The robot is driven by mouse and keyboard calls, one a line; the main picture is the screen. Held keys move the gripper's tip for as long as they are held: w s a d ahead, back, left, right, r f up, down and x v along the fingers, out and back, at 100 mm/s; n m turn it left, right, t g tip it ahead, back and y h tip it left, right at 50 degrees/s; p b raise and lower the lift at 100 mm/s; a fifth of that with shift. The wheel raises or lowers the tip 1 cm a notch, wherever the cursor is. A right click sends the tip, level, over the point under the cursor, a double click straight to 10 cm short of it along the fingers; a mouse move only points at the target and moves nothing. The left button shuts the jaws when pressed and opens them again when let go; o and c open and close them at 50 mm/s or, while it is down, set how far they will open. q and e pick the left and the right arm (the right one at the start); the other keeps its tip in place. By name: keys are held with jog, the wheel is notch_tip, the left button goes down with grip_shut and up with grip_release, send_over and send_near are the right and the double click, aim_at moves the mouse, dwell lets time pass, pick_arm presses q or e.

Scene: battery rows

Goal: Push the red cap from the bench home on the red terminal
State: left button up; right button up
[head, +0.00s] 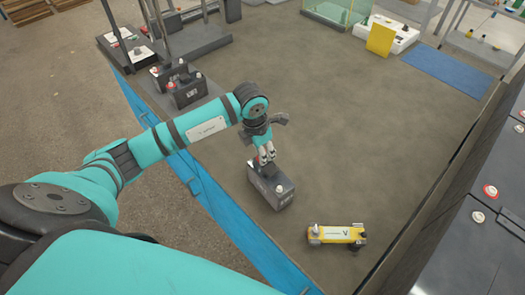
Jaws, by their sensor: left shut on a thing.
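My left gripper (266,158) is shut and points down at the far end of a dark battery (268,189) on the bench. The red cap is not clearly visible; the fingers hide what they hold and the terminal under them. I cannot tell whether the held thing touches that terminal. My right gripper is not in view.
More dark batteries (186,91) stand at the upper left. A blue strip (215,200) edges the bench. A dark unit with a red-ringed terminal (490,191) is at the right. The bench's middle is clear.

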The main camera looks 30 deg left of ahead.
pick_arm(q)
jog(key=shift+f, duration=0.1)
jog(key=o, duration=0.8)
jog(key=shift+o, duration=0.4)
jog(key=o, duration=0.4)
jog(key=shift+r+p, duration=2.2)
jog(key=shift+r, duration=1.35)
